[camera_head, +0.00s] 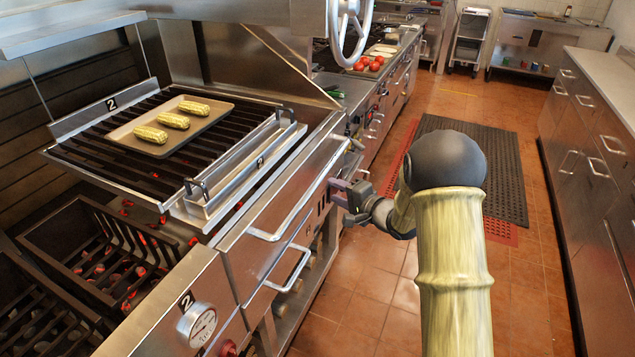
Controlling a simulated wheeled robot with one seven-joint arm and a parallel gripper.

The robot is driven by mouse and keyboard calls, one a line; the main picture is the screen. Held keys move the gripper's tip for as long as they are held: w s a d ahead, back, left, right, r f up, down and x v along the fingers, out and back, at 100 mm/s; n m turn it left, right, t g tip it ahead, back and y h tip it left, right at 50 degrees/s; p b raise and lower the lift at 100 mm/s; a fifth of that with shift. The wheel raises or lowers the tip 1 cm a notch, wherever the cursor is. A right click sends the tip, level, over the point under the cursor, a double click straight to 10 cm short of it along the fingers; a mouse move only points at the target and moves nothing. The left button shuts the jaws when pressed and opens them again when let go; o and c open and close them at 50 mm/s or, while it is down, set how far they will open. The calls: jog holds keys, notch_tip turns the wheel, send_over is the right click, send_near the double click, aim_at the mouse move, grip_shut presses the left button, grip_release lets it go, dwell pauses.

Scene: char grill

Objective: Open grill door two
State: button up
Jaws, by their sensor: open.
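The grill front marked 2 has a steel door panel (245,267) with a long bar handle (308,193) running along its upper part. The door looks shut. My gripper (337,190) is open, near the far right end of this handle. Its fingers point left toward the grill front. I cannot tell whether a finger touches the bar. A second, shorter handle (292,270) sits lower on the front, below and left of my gripper. My arm comes in from the lower right.
A tray (222,115) with three corn cobs (174,120) rests on the grill grate (85,150). A wheel (350,25) hangs above. A gauge (197,324) is at the lower left. Drawers (590,150) line the right side. The tiled floor (530,230) between is open, with a dark mat (505,170).

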aim_at(319, 182)
jog(key=x, duration=0.7)
jog(key=shift+a+f, duration=0.1)
jog(key=shift+a, duration=0.05)
jog(key=shift+w+a+f, duration=0.1)
jog(key=shift+w, duration=0.3)
jog(key=shift+s+a, duration=0.1)
jog(key=shift+a, duration=0.1)
grip_shut()
